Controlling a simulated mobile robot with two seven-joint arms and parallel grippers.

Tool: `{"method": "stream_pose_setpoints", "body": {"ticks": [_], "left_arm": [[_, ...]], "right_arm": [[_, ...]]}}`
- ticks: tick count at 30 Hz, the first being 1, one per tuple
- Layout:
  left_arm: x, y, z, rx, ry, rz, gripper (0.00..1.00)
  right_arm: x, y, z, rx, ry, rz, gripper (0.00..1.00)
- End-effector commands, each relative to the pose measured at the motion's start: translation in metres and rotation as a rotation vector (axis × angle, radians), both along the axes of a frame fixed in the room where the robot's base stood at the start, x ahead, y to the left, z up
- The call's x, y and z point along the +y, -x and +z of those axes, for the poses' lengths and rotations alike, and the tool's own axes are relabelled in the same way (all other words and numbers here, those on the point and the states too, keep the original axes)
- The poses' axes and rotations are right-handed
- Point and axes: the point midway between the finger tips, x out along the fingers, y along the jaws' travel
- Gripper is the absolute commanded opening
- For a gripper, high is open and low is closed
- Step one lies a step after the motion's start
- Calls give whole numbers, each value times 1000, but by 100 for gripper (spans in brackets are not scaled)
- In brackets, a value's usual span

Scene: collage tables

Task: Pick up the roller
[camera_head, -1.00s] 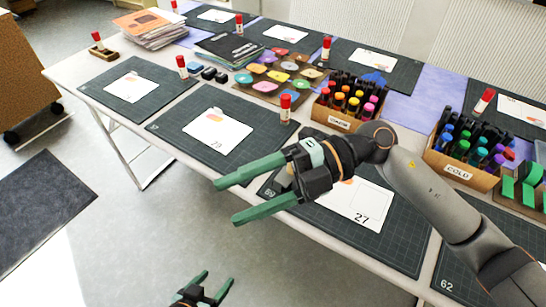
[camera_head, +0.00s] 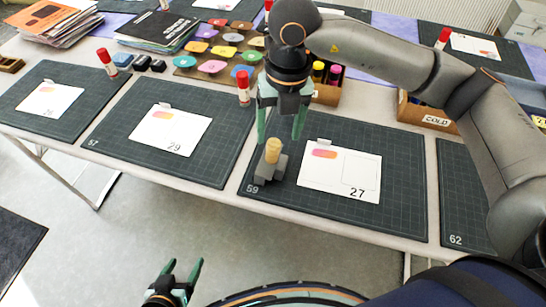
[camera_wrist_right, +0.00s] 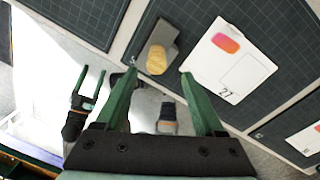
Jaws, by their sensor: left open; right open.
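The roller (camera_head: 272,151) stands on the left part of a dark cutting mat, with a tan cylindrical top and a grey lower part. It also shows in the right wrist view (camera_wrist_right: 156,60), beyond and between the fingertips. My right gripper (camera_head: 280,138) is open, fingers pointing down, close to the roller's top in the head view. In the right wrist view (camera_wrist_right: 158,72) its green fingers are apart and nothing is held. I cannot tell whether a finger touches the roller. My left gripper (camera_head: 183,268) is open and empty, low in front of the table.
The card marked 27 (camera_head: 340,172) lies right of the roller on the cutting mat (camera_head: 400,200). A red-capped glue stick (camera_head: 243,88) stands behind. Marker boxes, including one labelled COLD (camera_head: 436,119), stand farther back. The mat's front strip is clear.

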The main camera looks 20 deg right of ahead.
Motion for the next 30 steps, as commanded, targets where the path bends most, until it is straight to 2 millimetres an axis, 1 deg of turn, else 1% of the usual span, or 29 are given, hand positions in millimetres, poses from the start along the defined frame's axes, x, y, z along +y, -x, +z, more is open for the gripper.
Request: {"method": "stream_pose_setpoints", "body": {"ticks": [1,8,12,16,19,25,26,30], "left_arm": [[0,0,0,0,0,0,72],[0,0,1,-2,1,-1,72],[0,0,1,-2,1,-1,72],[0,0,0,-2,1,0,72],[0,0,0,-2,1,0,72],[0,0,0,-2,1,0,72],[0,0,0,-2,1,0,72],[0,0,0,-1,0,0,72]], "right_arm": [[1,0,-8,2,0,0,71],[3,-1,-25,2,-2,1,71],[8,-3,-46,4,-1,2,71],[9,-4,-63,3,-1,1,71],[10,-4,-68,0,-3,2,71],[10,-4,-69,0,-3,3,71],[10,-4,-69,0,-3,3,70],[10,-4,-69,0,-3,3,54]]}}
